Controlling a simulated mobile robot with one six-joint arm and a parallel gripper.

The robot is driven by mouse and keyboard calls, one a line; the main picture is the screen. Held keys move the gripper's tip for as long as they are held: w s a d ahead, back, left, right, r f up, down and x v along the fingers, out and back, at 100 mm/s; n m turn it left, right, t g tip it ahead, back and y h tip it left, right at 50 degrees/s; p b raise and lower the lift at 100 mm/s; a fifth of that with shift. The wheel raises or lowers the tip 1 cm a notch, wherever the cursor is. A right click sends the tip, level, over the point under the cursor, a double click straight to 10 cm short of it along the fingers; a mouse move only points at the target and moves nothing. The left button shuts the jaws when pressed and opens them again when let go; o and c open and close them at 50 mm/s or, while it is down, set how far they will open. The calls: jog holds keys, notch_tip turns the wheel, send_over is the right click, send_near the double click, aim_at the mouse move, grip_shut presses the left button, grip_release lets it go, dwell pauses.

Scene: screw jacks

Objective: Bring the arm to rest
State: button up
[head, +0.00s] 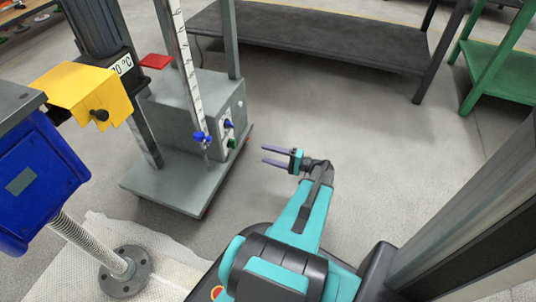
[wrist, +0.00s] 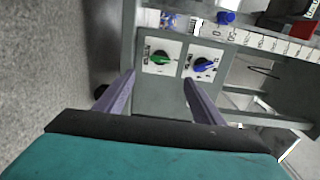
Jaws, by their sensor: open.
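My gripper (head: 276,156) is stretched out on my teal arm over the open floor in the head view, to the right of a grey machine (head: 186,182). Its two purple fingers are apart with nothing between them. In the wrist view my gripper (wrist: 158,85) faces the machine's panel, with a green knob (wrist: 160,57) and a blue knob (wrist: 205,64) beyond the fingertips. A gap of floor shows between the fingertips and the machine in the head view.
A white ruled scale (head: 187,70) with a blue clamp stands on the machine. A yellow block (head: 86,92) and a blue jack body (head: 38,180) are at left. A dark bench (head: 310,42) is behind, a green one (head: 497,65) at right. Floor right of my gripper is clear.

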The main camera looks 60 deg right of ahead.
dwell(0.3)
jog(key=w+a+r+n+g+y+p, duration=0.15)
jog(key=a+g+p, duration=0.3)
jog(key=a, duration=0.65)
jog(key=w+a+r+n+g+y+p, duration=0.1)
jog(key=w+a+n+g+y+p, duration=0.25)
jog(key=a, duration=0.85)
jog(key=w+a+r+n+g+y+p, duration=0.15)
jog(key=a+g+p, duration=0.25)
jog(key=a+p, duration=0.5)
jog(key=s+a+r+n+g+h+p, duration=0.1)
jog(key=s+a+r+g+p, duration=0.2)
jog(key=a, duration=0.4)
jog(key=s+a+r+n+g+h+p, duration=0.1)
jog(key=s+a+n+g+h+p, duration=0.1)
jog(key=s+a+g+p, duration=0.45)
jog(key=s+a+r+n+g+h+p, duration=0.1)
jog(key=s+a+r+n+h+p, duration=0.3)
jog(key=s+r+h+p, duration=0.3)
notch_tip(320, 180, up, 3)
jog(key=shift+s+a+n+h+p, duration=0.25)
jog(key=shift+a+n+h+p, duration=0.2)
jog(key=shift+n+p, duration=0.25)
